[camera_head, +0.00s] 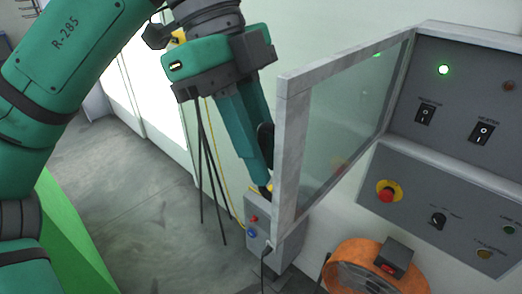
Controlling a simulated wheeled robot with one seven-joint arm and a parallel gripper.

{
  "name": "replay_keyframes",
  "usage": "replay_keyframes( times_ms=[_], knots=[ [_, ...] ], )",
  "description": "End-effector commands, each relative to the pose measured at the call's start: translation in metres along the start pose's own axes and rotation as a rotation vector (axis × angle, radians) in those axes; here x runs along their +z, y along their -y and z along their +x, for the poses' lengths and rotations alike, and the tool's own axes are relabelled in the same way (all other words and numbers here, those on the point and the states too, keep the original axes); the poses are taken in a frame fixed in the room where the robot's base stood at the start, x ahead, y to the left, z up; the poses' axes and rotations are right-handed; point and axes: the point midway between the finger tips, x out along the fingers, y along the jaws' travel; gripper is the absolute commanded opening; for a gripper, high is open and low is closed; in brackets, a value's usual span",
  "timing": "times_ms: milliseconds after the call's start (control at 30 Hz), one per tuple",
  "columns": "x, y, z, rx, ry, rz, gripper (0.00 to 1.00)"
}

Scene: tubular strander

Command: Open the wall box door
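The wall box (455,95) is grey and sits at the upper right, with a lit green lamp, a dark red lamp and two black rocker switches on its panel. Its door (291,150), a light grey frame around a clear pane, stands wide open and swung out from the box towards the left. My gripper (262,170) is just left of the door's free edge, its teal fingers pointing down. The fingers overlap each other from this side, so their gap is hidden. I cannot tell whether they touch the door.
Below the box is a sloped grey panel (415,215) with a red emergency button (388,191) and a black knob. An orange round machine (365,268) stands at the bottom right.

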Motion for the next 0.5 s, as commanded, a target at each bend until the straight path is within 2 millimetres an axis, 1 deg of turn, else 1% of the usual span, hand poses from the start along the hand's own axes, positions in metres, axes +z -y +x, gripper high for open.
replay_keyframes(
  times_ms=[267, 367, 500],
  knots=[
    [0.000, -0.001, -0.002, -0.001, -0.001, 0.000, 0.17],
    [0.000, -0.001, -0.007, -0.001, 0.000, -0.001, 0.17],
    [0.000, -0.001, -0.021, -0.002, 0.001, -0.004, 0.17]
  ],
)
